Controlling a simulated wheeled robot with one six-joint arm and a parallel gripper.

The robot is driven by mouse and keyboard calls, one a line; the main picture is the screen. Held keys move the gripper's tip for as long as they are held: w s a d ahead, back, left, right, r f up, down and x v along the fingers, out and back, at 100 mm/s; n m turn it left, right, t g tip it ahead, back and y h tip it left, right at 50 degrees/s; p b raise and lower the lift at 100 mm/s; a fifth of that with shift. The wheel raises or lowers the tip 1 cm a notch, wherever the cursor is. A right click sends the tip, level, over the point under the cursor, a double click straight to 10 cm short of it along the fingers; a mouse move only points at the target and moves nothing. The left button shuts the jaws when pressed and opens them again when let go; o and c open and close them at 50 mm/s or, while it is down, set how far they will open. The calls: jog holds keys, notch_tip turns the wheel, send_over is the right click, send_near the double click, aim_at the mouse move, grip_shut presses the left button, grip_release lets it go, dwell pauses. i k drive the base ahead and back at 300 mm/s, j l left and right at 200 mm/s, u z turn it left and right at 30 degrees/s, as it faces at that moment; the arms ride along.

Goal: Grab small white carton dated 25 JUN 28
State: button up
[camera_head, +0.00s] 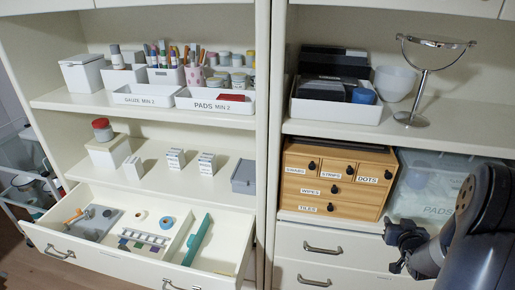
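Small white cartons stand on the middle shelf of the left cabinet. A left carton (133,167) is beside a larger white box, a middle one (176,160) is in the centre, and a right one (207,164) is close by. The middle and right ones seem to be small groups with dark print. The print is too small to read, so I cannot tell which is dated 25 JUN 28. My gripper (398,248) is at the lower right, in front of the right cabinet and far from the cartons. Its fingers are too unclear to tell open from shut.
An open drawer (238,238) with tools and a teal object juts out below the cartons. The upper left shelf holds a "GAUZE" bin (146,100) and a "PADS" bin (204,105). A grey box (244,177) stands right of the cartons. A wooden drawer unit (300,190) is on the right.

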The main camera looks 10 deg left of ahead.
aim_at(175, 156)
jog(key=j+z, duration=0.2)
jog(key=z, duration=0.2)
jog(key=j+z, duration=0.15)
jog(key=z, duration=0.25)
jog(key=j+z, duration=0.2)
jog(key=z, duration=0.2)
jog(key=k+j+z, duration=0.1)
jog(key=z, duration=0.35)
jog(key=j+z, duration=0.2)
jog(key=z, duration=0.2)
jog(key=k+j+z, duration=0.2)
jog(key=z, duration=0.2)
jog(key=k+j+z, duration=0.15)
jog(key=z, duration=0.2)
jog(key=k+z, duration=0.4)
jog(key=k+j+u, duration=0.2)
jog(key=k+u, duration=0.2)
jog(key=k+j+u, duration=0.1)
jog(key=u, duration=0.35)
jog(key=k+j+u, duration=0.2)
jog(key=u, duration=0.3)
jog(key=k+j+u, duration=0.2)
jog(key=u, duration=0.25)
jog(key=j+u, duration=0.3)
jog(key=u, duration=0.15)
jog(key=k+j+u, duration=0.1)
jog(key=j+u, duration=0.2)
jog(key=u, duration=0.2)
jog(key=j+u, duration=0.3)
jog(key=u, duration=0.15)
